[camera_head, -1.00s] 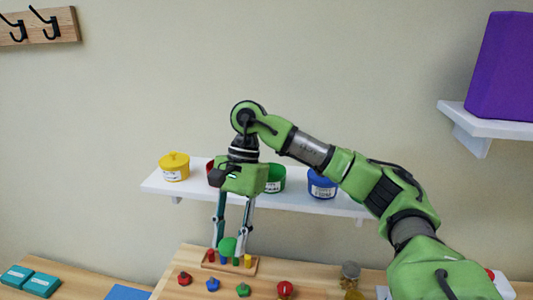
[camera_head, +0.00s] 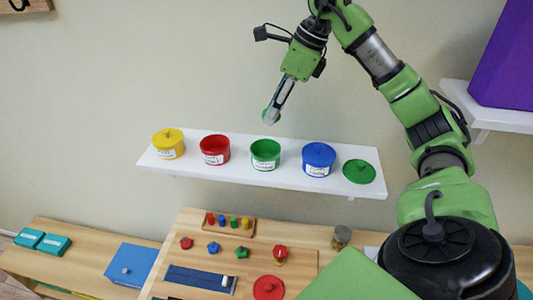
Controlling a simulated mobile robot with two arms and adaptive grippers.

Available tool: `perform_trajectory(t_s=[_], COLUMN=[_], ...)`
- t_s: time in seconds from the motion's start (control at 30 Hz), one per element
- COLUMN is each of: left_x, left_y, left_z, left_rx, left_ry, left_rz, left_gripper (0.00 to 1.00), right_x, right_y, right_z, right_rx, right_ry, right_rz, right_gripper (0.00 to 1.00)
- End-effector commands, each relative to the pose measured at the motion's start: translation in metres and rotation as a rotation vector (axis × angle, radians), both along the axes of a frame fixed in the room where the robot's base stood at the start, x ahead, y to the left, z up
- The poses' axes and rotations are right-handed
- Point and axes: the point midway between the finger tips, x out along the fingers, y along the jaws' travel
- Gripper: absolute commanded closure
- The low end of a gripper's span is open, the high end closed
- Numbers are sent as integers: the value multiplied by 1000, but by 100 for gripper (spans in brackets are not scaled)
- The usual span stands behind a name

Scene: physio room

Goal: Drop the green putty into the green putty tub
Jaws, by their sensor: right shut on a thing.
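My right gripper (camera_head: 271,117) points down above the white shelf, its fingers seen nearly edge-on. It is shut on the green putty (camera_head: 266,116), which shows only as a small green patch beside the fingertips. The green putty tub (camera_head: 265,161) stands upright and open on the shelf, with a white label, below the gripper and apart from it. The green lid (camera_head: 359,172) lies at the shelf's right end. My left gripper is out of view.
The white shelf (camera_head: 205,176) is above a wooden table with a peg board (camera_head: 230,231) and red lid (camera_head: 268,288).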

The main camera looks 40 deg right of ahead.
Motion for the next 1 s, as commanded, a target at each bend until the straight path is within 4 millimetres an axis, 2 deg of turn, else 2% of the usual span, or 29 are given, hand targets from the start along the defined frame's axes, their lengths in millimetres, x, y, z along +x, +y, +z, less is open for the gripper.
perform_trajectory(t_s=[0.1,0.23,0.63,0.67,0.7,0.73,1.0], left_x=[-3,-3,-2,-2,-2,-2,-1], left_y=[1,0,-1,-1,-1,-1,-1], left_z=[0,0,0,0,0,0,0], left_rx=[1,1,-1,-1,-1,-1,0], left_ry=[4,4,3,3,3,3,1], left_rz=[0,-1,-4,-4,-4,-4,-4], left_gripper=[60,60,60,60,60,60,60], right_x=[-1,0,0,0,0,0,0], right_y=[0,0,0,1,0,1,1], right_z=[-15,-25,-31,-31,-31,-31,-31], right_rx=[-1,-1,0,0,0,0,0], right_ry=[4,3,-1,-1,-1,0,0], right_rz=[1,0,3,3,3,3,3], right_gripper=[91,91,91,65,54,50,50])
